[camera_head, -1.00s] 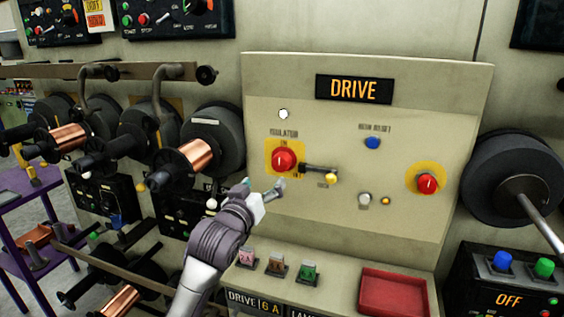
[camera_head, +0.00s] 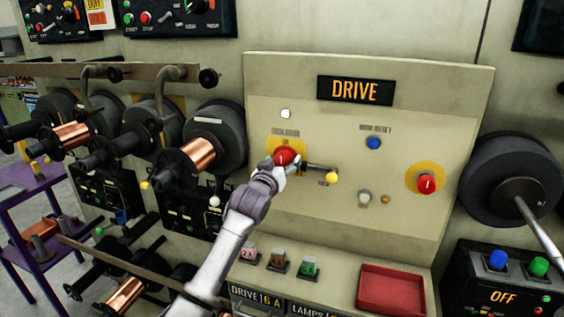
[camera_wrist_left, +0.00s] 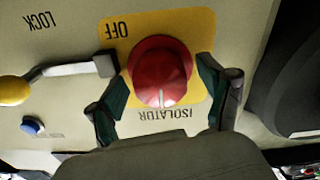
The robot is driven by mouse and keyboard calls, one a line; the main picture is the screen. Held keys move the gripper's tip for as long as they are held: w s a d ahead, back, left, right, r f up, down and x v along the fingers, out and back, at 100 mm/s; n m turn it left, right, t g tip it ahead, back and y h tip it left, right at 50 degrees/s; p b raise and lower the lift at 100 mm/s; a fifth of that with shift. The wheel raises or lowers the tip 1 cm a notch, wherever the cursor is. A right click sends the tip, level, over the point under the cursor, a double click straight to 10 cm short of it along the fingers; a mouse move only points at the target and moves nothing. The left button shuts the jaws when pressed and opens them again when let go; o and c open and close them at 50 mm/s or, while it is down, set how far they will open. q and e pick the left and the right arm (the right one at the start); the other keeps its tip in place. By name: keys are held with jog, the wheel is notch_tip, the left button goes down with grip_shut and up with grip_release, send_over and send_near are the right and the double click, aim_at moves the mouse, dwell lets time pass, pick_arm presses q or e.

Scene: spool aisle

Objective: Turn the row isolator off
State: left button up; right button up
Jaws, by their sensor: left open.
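The row isolator is a red rotary knob (camera_head: 283,157) on a yellow plate on the cream DRIVE panel. In the left wrist view the red knob (camera_wrist_left: 161,73) shows large, with a pale line at its rim near the ISOLATOR label and OFF at the plate's other end. My left gripper (camera_head: 281,166) is in front of the knob and covers its lower part. In the left wrist view its two fingers (camera_wrist_left: 163,98) are apart, one on each side of the knob; I cannot tell whether they touch it. My right gripper is not in view.
A lever with a yellow ball end (camera_head: 331,177) sticks out right beside the knob. Another red knob (camera_head: 427,184) and a blue button (camera_head: 374,143) are farther right. Several coloured switches and a red tray (camera_head: 391,290) lie below. Copper spools (camera_head: 199,151) project at left.

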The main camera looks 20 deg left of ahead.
pick_arm(q)
jog(key=c, duration=1.2)
jog(key=shift+o, duration=0.2)
jog(key=shift+m, duration=0.3)
jog(key=m+p, duration=0.1)
jog(key=m, duration=0.2)
jog(key=shift+r+m+p, duration=0.15)
jog(key=shift+m+p, duration=0.15)
jog(key=shift+m, duration=0.1)
jog(key=m+p, duration=0.1)
jog(key=m, duration=0.3)
jog(key=shift+m, duration=0.3)
jog(key=m+p, duration=0.1)
jog(key=m, duration=0.4)
jog(key=shift+p, duration=0.4)
jog(key=shift+m+p, duration=0.45)
jog(key=shift+m, duration=1.65)
